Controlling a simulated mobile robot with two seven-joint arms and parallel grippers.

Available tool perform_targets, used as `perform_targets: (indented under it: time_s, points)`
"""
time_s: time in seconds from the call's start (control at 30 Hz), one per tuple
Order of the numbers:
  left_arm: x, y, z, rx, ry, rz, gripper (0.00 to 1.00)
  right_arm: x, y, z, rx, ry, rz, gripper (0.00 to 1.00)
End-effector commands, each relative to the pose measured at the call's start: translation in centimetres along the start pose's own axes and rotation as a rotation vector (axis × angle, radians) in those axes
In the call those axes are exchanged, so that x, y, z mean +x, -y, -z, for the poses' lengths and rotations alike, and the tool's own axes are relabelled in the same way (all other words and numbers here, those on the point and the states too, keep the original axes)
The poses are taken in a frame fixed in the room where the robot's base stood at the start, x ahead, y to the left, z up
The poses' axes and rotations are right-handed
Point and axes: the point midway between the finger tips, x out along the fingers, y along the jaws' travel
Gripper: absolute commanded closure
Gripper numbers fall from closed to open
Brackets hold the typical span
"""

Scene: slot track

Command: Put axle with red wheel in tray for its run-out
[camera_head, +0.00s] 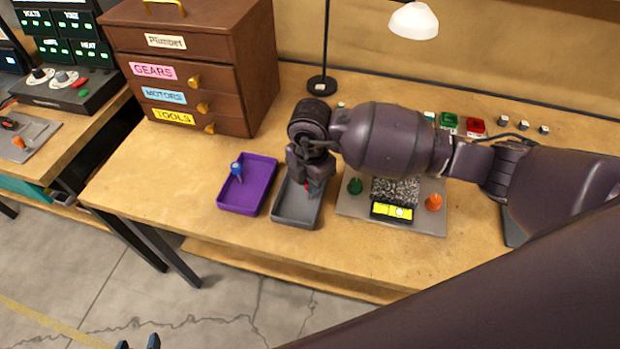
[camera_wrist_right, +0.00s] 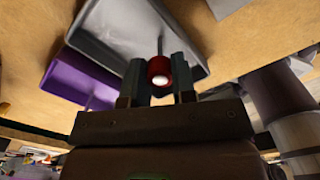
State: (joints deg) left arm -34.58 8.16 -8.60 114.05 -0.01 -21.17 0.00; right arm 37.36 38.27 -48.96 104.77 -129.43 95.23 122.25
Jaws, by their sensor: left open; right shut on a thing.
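My right gripper (camera_head: 308,184) is over the grey tray (camera_head: 296,221) in the head view. It is shut on the axle with the red wheel (camera_wrist_right: 158,71), which sits between its fingers in the right wrist view. A thin axle rod points from the wheel toward the grey tray, which also shows there (camera_wrist_right: 105,30). I cannot tell whether the axle touches the tray floor. In the head view the arm hides most of the red wheel and the tray's far end. My left gripper (camera_head: 138,343) is open and empty at the bottom edge, only its fingertips showing.
A purple tray (camera_head: 233,208) left of the grey one holds an axle with a blue wheel (camera_head: 237,171). To the right is a grey plate (camera_head: 421,224) with green and orange knobs and a yellow display. A brown drawer cabinet (camera_head: 219,60) and a lamp (camera_head: 322,85) stand behind.

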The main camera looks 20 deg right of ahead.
Motion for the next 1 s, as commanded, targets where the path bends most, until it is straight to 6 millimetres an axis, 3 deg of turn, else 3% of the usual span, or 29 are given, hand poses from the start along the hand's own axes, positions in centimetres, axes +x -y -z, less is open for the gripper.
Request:
perform_targets:
  time_s: [0.33, 0.37, 0.5, 0.83, 1.0]
  points:
    - [0.2, 0.0, 0.6, 0.001, -0.011, -0.001, 0.46, 0.2, 0.0, 0.0, 0.0, 0.0, 0.0, 0.98]
    - [0.2, 0.0, 0.6, 0.001, -0.012, -0.001, 0.46, 0.2, 0.0, 0.0, 0.0, 0.0, -0.001, 0.71]
    - [0.2, 0.0, 0.7, 0.001, -0.013, -0.001, 0.46, 0.1, 0.0, 0.0, 0.0, 0.0, -0.001, 0.5]
    - [0.1, 0.0, 0.5, 0.001, -0.009, -0.001, 0.46, -0.1, 0.0, 0.0, -0.001, 0.0, -0.002, 0.5]
    - [-0.3, 0.1, 0.5, 0.0, -0.005, 0.001, 0.46, -2.1, -0.1, 0.0, -0.001, 0.001, -0.005, 0.5]
